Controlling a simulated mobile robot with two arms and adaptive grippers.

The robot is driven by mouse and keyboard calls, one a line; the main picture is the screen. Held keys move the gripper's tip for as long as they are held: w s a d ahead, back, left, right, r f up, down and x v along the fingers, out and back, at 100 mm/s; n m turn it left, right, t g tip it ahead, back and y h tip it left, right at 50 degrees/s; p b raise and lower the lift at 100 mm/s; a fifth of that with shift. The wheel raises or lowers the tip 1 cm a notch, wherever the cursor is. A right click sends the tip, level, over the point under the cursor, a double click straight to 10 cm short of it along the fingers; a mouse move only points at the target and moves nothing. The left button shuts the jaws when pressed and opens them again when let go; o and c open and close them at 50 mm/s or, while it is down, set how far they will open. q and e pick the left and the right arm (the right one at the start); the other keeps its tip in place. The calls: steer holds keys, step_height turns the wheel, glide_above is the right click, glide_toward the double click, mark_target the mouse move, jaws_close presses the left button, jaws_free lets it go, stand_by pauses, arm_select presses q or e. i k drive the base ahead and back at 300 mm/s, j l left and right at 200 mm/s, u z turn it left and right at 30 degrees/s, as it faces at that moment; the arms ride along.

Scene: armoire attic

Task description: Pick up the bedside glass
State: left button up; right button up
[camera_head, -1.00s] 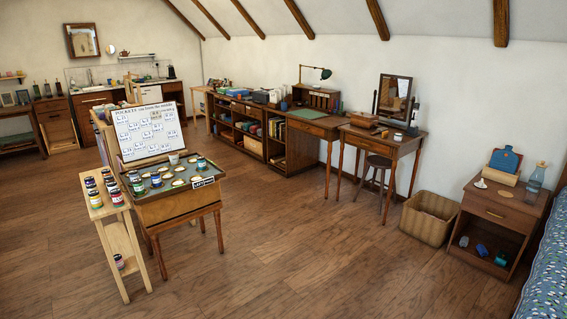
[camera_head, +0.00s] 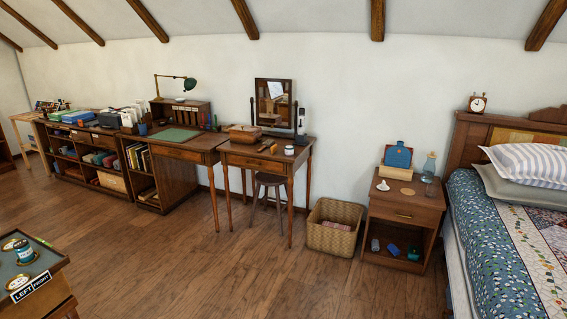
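A clear bluish glass vessel (camera_head: 429,167), shaped like a carafe with a narrow top, stands upright on the right side of the wooden nightstand top (camera_head: 409,205). It is small in the picture, and I cannot tell whether a separate drinking glass sits on or beside it. To its left on the nightstand are a blue clipboard-like item (camera_head: 398,156) leaning on a tan box, a round tan disc (camera_head: 407,191) and a small white item (camera_head: 383,185). Neither of my grippers is in view.
A bed (camera_head: 515,225) stands close to the nightstand's right. A wicker basket (camera_head: 335,228) is on its left, then a dressing table (camera_head: 268,163) with stool (camera_head: 267,190).

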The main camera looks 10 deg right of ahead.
mark_target(434, 187)
steer(key=i+l+z, duration=0.2)
steer(key=i+z, duration=0.2)
steer(key=i, duration=0.15)
steer(key=i+z, duration=0.35)
steer(key=i, duration=0.2)
steer(key=i+j+z, duration=0.1)
steer(key=i+z, duration=0.3)
steer(key=i, duration=0.15)
